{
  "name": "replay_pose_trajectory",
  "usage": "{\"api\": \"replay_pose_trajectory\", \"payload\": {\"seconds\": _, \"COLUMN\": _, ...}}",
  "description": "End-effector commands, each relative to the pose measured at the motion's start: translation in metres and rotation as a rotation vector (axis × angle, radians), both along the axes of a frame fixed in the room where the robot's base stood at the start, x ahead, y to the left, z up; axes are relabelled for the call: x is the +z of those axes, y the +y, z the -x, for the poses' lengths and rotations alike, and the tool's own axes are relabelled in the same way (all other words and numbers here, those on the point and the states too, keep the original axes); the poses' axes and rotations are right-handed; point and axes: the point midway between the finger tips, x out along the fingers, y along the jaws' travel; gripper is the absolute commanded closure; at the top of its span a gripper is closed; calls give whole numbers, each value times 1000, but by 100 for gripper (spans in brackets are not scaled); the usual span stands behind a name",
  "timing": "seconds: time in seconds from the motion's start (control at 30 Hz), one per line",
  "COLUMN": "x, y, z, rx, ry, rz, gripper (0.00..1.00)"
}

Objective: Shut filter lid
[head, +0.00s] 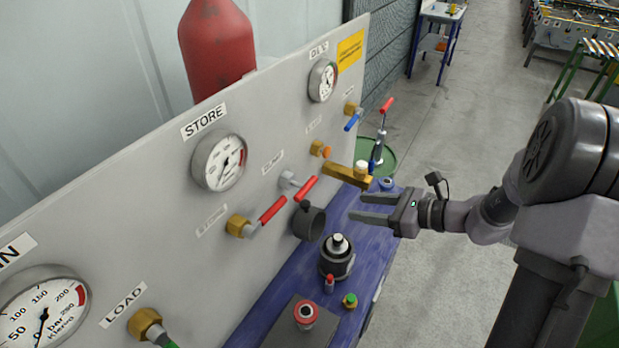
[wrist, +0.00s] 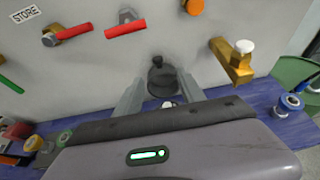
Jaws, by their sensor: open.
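The filter lid (head: 309,222) is a dark round cap with a small knob, standing tipped up close to the panel in the head view. The filter body (head: 337,264) is a dark round housing with a pale metal centre, on the blue bench below and right of the lid, its top uncovered. My gripper (head: 357,207) is open and empty, to the right of the lid and above the bench. In the wrist view the lid (wrist: 163,80) shows between and beyond the two fingers, apart from them as far as I can tell. The filter body is mostly hidden there behind my gripper.
Red-handled valves (head: 272,210) and a brass fitting (head: 348,178) stick out from the grey panel (head: 130,205) near the lid. Small red and green caps sit on the blue bench (head: 296,277).

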Motion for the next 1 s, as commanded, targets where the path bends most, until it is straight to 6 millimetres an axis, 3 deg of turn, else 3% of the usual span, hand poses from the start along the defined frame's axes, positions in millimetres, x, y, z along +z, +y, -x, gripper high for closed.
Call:
{"api": "replay_pose_trajectory", "payload": {"seconds": 0.3, "x": -41, "y": 75, "z": -46, "rx": 11, "ry": 2, "rz": 3, "gripper": 53}}
{"api": "replay_pose_trajectory", "payload": {"seconds": 0.5, "x": -57, "y": 110, "z": -70, "rx": 7, "ry": 0, "rz": 5, "gripper": 53}}
{"api": "replay_pose_trajectory", "payload": {"seconds": 0.7, "x": -62, "y": 123, "z": -79, "rx": 6, "ry": 1, "rz": 4, "gripper": 53}}
{"api": "replay_pose_trajectory", "payload": {"seconds": 0.97, "x": -62, "y": 124, "z": -80, "rx": 6, "ry": 1, "rz": 4, "gripper": 53}}
{"api": "replay_pose_trajectory", "payload": {"seconds": 1.0, "x": -62, "y": 124, "z": -80, "rx": 6, "ry": 1, "rz": 4, "gripper": 61}}
